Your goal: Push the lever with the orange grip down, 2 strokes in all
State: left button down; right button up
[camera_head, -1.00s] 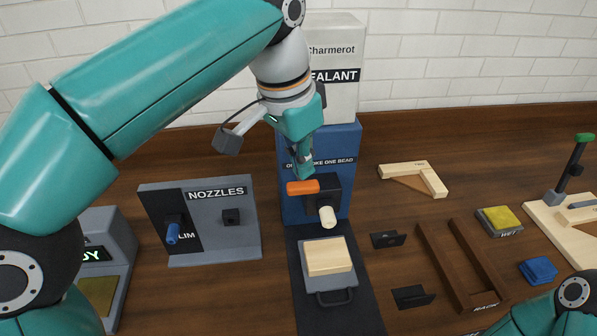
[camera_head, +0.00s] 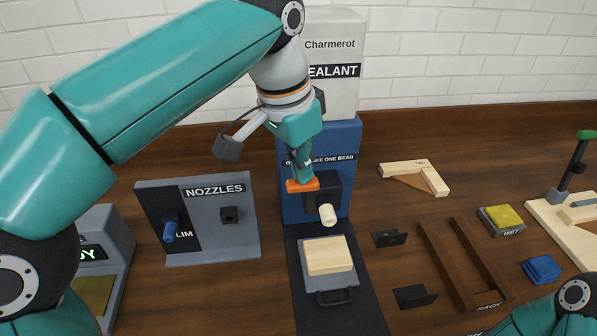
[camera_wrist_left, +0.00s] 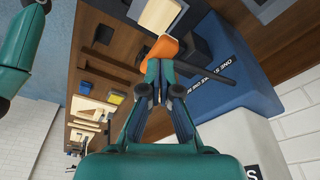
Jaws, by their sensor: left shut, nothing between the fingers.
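The lever's orange grip (camera_head: 302,185) sticks out to the left of a black block on the front of the blue sealant dispenser (camera_head: 295,212). My left gripper (camera_head: 305,177) is shut and empty, pointing down, with its fingertips at the top of the orange grip; they look to be touching it. In the left wrist view the orange grip (camera_wrist_left: 160,48) lies just past the closed fingertips (camera_wrist_left: 160,64). A pale nozzle (camera_head: 327,214) points out of the block. My right gripper is not in view; only part of my right arm shows at the lower right.
A wooden block (camera_head: 327,255) sits on a grey tray in front of the dispenser. The nozzles panel (camera_head: 232,240) with a blue peg stands to the left. A brown rack (camera_head: 436,256), a yellow sponge (camera_head: 504,217) and a blue cloth (camera_head: 541,268) lie to the right.

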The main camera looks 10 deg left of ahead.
aim_at(301, 188)
pick_arm(q)
jog(key=shift+f+b, duration=1.65)
jog(key=shift+f, duration=0.7)
jog(key=shift+r, duration=0.1)
notch_tip(301, 188, up, 7)
jog(key=p, duration=0.7)
jog(key=shift+f, duration=0.3)
